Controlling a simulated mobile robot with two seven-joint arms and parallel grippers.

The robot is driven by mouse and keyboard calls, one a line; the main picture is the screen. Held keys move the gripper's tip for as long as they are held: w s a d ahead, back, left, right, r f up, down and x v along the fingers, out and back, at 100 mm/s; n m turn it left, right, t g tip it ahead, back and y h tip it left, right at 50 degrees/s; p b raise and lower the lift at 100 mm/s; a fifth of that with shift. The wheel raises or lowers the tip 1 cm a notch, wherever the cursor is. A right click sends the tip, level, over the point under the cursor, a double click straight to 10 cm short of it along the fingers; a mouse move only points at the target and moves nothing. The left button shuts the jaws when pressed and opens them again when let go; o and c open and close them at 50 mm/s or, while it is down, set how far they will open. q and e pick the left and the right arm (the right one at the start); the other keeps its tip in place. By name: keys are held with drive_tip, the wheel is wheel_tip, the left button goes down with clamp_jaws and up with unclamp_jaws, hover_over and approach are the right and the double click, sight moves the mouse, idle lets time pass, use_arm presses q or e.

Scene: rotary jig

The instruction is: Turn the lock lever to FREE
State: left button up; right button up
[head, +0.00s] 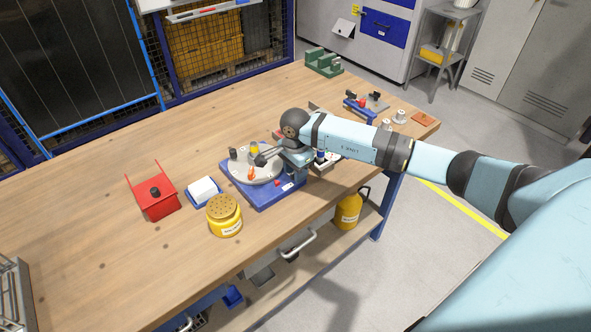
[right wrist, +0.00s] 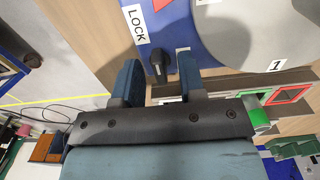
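The rotary jig has a blue base (head: 262,200) and a round grey plate (head: 240,170). In the right wrist view a white LOCK label (right wrist: 136,24) lies on the blue base. The black lock lever (right wrist: 158,64) stands beside that label. My right gripper (right wrist: 160,74) is open, with one blue finger to each side of the lever in the picture; I see no contact. In the head view my right gripper (head: 297,170) is over the jig's right side and hides the lever there. My left gripper is not in view.
A yellow pot (head: 224,222), a white block (head: 203,189) and a red bin (head: 156,205) stand left of the jig. A tray (head: 325,164) lies right of it, partly under my arm. A green fixture (head: 322,62) stands at the back.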

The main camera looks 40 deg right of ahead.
clamp_jaws()
